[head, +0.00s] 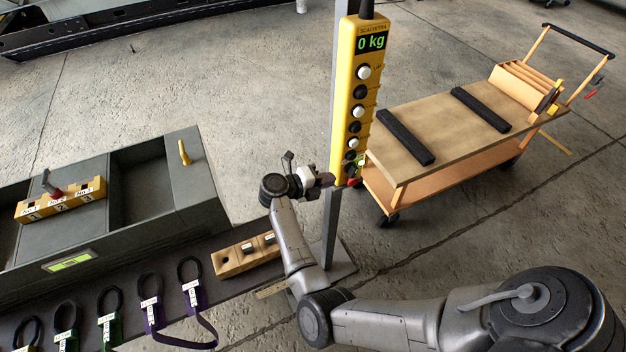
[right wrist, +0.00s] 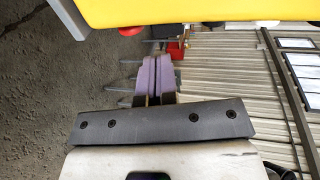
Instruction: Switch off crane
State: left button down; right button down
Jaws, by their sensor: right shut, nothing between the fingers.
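The yellow crane pendant (head: 344,110) hangs upright beside a grey post in the head view. Its display (head: 371,43) is lit and reads 0 kg. White and black buttons run down its face, and a red button (head: 352,182) is at its lower end. My right gripper (head: 331,180) is at the pendant's lower end, close to the red button; its fingertips are partly hidden there. In the right wrist view its purple fingers (right wrist: 155,76) are together and empty, below the yellow pendant body (right wrist: 190,12). I cannot tell whether they touch it. My left gripper is not in view.
The grey post (head: 333,215) stands right by my right gripper. A wooden-topped cart (head: 445,125) is behind to the right. A grey case (head: 190,190), a yellow numbered block (head: 62,205) and several looped straps are at the left. A wooden block (head: 232,262) lies nearer.

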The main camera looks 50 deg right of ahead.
aim_at(350, 175)
jog(key=shift+p+x, duration=0.4)
jog(key=shift+x, duration=2.3)
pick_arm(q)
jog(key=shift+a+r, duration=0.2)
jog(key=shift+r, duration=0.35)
pick_arm(e)
jog(key=shift+s+d+f, duration=0.1)
